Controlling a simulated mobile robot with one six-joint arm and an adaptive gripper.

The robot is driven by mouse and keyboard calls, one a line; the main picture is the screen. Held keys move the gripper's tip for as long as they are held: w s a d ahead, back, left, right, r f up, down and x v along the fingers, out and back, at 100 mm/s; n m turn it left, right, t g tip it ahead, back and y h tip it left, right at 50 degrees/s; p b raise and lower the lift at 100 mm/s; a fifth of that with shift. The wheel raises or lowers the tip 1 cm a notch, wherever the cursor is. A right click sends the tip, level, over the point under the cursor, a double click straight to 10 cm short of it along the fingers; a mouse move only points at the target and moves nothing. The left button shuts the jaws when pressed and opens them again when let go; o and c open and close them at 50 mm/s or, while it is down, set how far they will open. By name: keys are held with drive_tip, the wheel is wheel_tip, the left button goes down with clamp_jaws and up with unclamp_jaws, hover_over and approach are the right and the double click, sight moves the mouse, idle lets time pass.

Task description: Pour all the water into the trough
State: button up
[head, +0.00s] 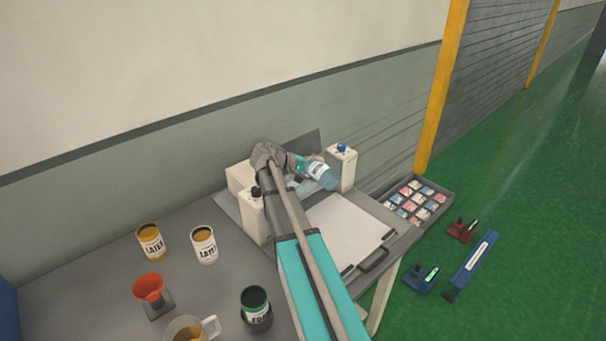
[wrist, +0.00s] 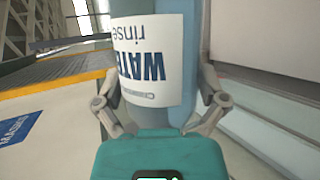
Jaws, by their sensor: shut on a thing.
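My gripper (head: 302,165) is shut on a blue water bottle (head: 326,178). The bottle has a white label reading "WATER rinse" and is tilted, held between two pale posts of the machine on the table. In the wrist view the bottle (wrist: 160,60) stands between my two fingers (wrist: 162,95), and its label reads upside down. The trough seems to be the gap between the posts under the bottle, largely hidden by my arm and the bottle. I cannot tell whether water is flowing out.
A post with a blue knob (head: 342,166) stands close right of the bottle; another post (head: 255,215) is left of my arm. A white board (head: 345,230) lies in front. Latex cans (head: 204,245), a red funnel (head: 149,290), a dark can (head: 256,310) and a jug (head: 190,330) stand left.

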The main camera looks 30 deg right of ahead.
drive_tip(key=shift+w+f+n+g+h+b, duration=0.3)
drive_tip(key=shift+n+g+b, duration=0.3)
drive_tip(key=shift+b, duration=0.3)
idle(1.6)
drive_tip(key=shift+r, duration=0.25)
drive_tip(key=shift+s+f, duration=0.15)
drive_tip(key=shift+f, duration=0.1)
drive_tip(key=shift+s+r+p, duration=0.1)
drive_tip(key=shift+r+p, duration=0.25)
drive_tip(key=shift+p, duration=0.25)
drive_tip(key=shift+s+r+m+t+p, duration=0.1)
drive_tip(key=shift+r+m+t+p, duration=0.05)
drive_tip(key=shift+m+t+p, duration=0.2)
drive_tip(key=shift+s+m+t, duration=0.1)
drive_tip(key=shift+m+t, duration=0.15)
drive_tip(key=shift+f+m+t+y, duration=0.4)
drive_tip(key=shift+f+m+t, duration=0.1)
drive_tip(key=shift+f, duration=0.15)
